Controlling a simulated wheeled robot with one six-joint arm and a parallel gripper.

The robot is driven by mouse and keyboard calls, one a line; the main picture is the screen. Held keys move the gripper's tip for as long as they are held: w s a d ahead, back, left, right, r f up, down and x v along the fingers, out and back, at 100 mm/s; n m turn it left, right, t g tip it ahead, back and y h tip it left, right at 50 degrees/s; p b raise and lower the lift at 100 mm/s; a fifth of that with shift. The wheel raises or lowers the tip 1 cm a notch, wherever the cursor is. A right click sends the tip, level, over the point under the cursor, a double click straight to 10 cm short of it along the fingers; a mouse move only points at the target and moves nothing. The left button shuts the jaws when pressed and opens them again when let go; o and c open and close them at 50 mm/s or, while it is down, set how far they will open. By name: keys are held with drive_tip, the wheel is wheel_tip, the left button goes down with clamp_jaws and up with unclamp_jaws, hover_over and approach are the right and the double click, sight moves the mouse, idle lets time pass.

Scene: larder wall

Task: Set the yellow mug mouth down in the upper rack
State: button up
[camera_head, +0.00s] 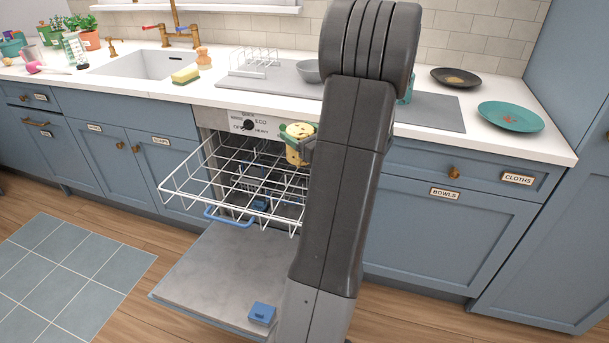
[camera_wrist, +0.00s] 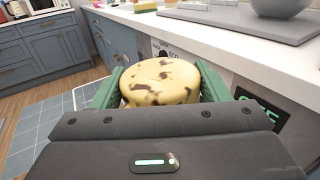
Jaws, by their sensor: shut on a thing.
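The yellow mug (camera_head: 299,151) has dark brown patches and is held above the right back part of the upper rack. In the wrist view the mug (camera_wrist: 160,80) shows a closed, rounded face towards the camera; its mouth and handle are not visible. My gripper (camera_head: 296,140) is shut on the mug, with a green finger on each side of it in the wrist view (camera_wrist: 158,92).
The dishwasher door (camera_head: 215,275) lies open below the rack, with a blue piece (camera_head: 262,313) on it. The counter (camera_head: 545,140) above holds a grey bowl (camera_head: 307,71), a dark pan (camera_head: 455,78) and a teal plate (camera_head: 510,117). The rack's left side looks empty.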

wheel_tip(320, 180, down, 7)
drive_tip(key=d+n+g+y+b, duration=0.1)
drive_tip(key=b, duration=0.8)
drive_tip(key=shift+s+n+g+y, duration=0.3)
drive_tip(key=shift+s+g+y, duration=0.1)
drive_tip(key=shift+s, duration=0.05)
